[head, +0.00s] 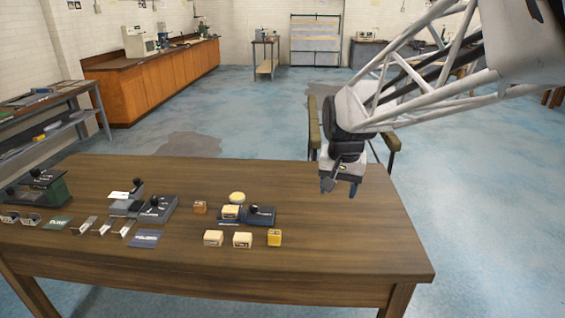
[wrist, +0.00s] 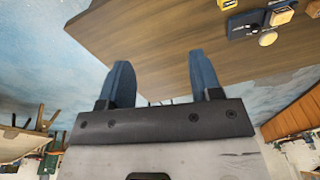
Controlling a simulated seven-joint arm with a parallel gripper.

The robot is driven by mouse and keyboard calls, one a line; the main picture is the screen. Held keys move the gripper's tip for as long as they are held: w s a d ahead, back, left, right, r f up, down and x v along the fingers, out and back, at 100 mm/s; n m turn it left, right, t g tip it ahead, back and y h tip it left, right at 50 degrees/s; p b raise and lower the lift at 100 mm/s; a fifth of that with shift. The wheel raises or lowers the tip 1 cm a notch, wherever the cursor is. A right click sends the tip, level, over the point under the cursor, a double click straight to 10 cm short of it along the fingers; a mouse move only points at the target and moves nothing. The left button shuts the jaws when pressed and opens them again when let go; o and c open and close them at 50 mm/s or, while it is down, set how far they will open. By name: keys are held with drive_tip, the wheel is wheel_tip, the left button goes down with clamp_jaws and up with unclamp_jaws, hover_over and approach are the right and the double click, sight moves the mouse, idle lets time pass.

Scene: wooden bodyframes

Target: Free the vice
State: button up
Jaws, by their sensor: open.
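Three knobbed fixtures stand on the table; I cannot tell for sure which is the vice. A dark green fixture (head: 50,190) stands at the far left. My gripper (head: 340,188) is open and empty, above the table's back right, apart from all fixtures.
An orange block (head: 200,207), cream blocks (head: 213,238) and a yellow block (head: 274,237) stand nearby. Several metal pieces and labelled cards lie at left. The table's (head: 350,240) right side is clear. A chair (head: 314,130) stands behind it.

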drive_tip(key=w+a+f+m, duration=0.1)
drive_tip(key=w+a+f, duration=0.3)
drive_tip(key=w+a, duration=0.3)
drive_tip(key=w+a+f, duration=0.3)
drive_tip(key=w+a, duration=0.2)
drive_tip(key=w, duration=0.3)
drive_tip(key=m+g, duration=0.2)
hover_over(253, 206)
drive_tip(key=f, duration=1.2)
drive_tip(key=shift+d+f, duration=0.25)
drive_tip(key=shift+d, duration=0.1)
drive_tip(key=shift+w+a+f, duration=0.1)
drive_tip(key=shift+a+f, duration=0.15)
drive_tip(key=shift+a, duration=0.05)
drive_tip(key=shift+f, duration=0.1)
drive_tip(key=shift+f, duration=3.85)
drive_tip(key=c, duration=0.9)
